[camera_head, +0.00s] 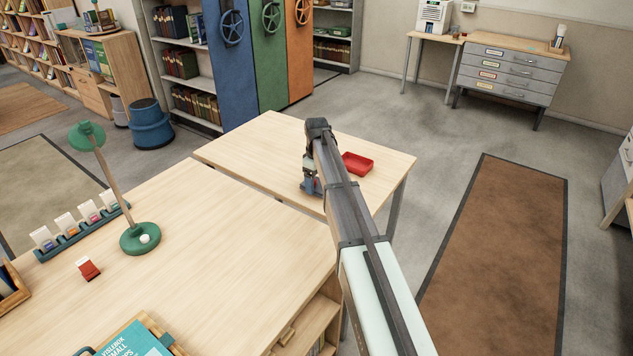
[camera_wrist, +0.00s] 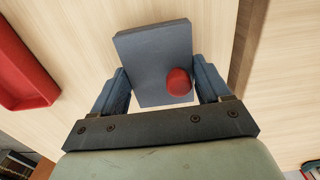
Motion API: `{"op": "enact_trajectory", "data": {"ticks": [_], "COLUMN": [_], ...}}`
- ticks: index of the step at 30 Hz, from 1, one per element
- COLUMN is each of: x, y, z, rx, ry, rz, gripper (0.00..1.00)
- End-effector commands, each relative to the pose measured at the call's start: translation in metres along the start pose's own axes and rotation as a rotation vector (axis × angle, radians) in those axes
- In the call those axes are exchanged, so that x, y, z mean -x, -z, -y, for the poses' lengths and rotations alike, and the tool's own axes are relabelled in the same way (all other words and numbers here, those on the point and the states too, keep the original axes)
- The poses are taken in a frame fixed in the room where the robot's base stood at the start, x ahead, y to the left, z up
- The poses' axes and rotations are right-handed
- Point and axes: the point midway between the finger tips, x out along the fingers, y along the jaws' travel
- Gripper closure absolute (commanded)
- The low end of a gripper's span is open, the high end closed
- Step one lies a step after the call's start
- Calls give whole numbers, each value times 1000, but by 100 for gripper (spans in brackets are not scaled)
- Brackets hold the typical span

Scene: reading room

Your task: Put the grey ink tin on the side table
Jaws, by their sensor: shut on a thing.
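My gripper (camera_head: 311,187) is over the pale wooden side table (camera_head: 250,135), beyond the desk. In the wrist view its two blue fingers (camera_wrist: 160,75) are shut on the sides of a flat blue-grey block with a round red knob, which I take to be the grey ink tin (camera_wrist: 150,48). The side table's top shows behind it in the wrist view (camera_wrist: 75,30). In the head view the tin is mostly hidden by my gripper and arm. I cannot tell whether its underside touches the tabletop.
A red tray (camera_head: 358,163) lies on the side table, right of my gripper. The table's left part is clear. The nearer desk (camera_head: 215,250) holds a green lamp (camera_head: 140,237), a rack of cards (camera_head: 85,230) and a small red-and-white object (camera_head: 88,268).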

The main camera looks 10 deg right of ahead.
Motion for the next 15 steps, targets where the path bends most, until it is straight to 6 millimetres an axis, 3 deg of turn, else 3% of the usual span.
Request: {"op": "enact_trajectory", "data": {"ticks": [11,12,15], "x": [-3,-4,-4], "y": [0,0,0], "z": [0,0,0], "rx": [0,0,0], "ry": [0,0,0], "rz": [0,0,0], "gripper": [75,23,13]}}
